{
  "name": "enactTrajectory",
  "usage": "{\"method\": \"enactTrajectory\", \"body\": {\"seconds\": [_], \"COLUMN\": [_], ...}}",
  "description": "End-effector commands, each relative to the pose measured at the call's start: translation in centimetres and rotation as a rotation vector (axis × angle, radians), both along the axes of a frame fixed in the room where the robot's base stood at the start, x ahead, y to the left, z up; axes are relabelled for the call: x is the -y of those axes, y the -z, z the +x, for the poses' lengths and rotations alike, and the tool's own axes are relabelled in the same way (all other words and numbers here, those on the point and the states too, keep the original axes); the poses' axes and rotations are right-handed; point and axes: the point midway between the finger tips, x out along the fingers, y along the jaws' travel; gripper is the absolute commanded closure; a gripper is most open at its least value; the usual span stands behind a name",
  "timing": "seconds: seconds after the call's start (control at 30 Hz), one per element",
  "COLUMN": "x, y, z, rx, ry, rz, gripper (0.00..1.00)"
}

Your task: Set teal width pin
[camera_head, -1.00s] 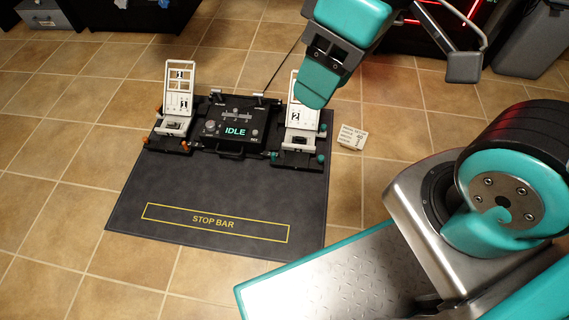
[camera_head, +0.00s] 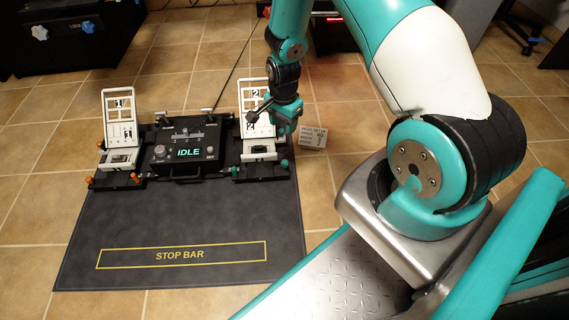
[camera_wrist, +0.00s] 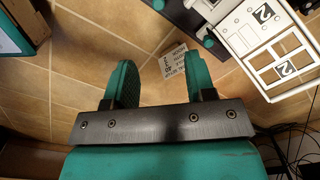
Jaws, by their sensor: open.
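The right pedal unit, marked 2 (camera_head: 258,150), stands on the dark mat with small teal knobs at its base corners. In the wrist view its white pedal frame (camera_wrist: 285,62) is at the upper right. One teal knob (camera_wrist: 208,42) shows beside the frame and another (camera_wrist: 158,4) at the top edge. I cannot tell which of these is the width pin. My gripper (camera_head: 278,110) is in front of the upper right pedal in the head view. In the wrist view my gripper (camera_wrist: 161,82) has both teal fingers apart and nothing between them, below the knobs.
The control box reads IDLE (camera_head: 187,152). The left pedal unit (camera_head: 118,150) has orange knobs. The mat (camera_head: 180,225) is clear toward the STOP BAR marking.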

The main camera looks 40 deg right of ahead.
Motion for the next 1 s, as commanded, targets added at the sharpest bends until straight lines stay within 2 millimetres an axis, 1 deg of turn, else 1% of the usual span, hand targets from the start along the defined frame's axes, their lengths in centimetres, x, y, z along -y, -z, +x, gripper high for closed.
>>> {"method": "enactTrajectory", "body": {"seconds": [0.03, 0.17, 0.27, 0.5, 0.7, 0.83, 1.0], "x": [0.3, 0.5, 0.4, 0.4, 0.4, 0.4, 0.4], "y": [0.9, 2.5, 4.5, 10.2, 14.6, 16.6, 17.9], "z": [-0.1, -0.2, -0.2, -0.2, -0.2, -0.2, -0.2], "rx": [-0.003, -0.005, -0.006, -0.006, -0.006, -0.005, -0.004], "ry": [0.018, 0.029, 0.028, 0.026, 0.025, 0.025, 0.025], "rz": [-0.004, -0.006, -0.006, -0.005, -0.004, -0.005, -0.005], "gripper": [0.5, 0.5, 0.5, 0.5, 0.5, 0.5, 0.5]}}
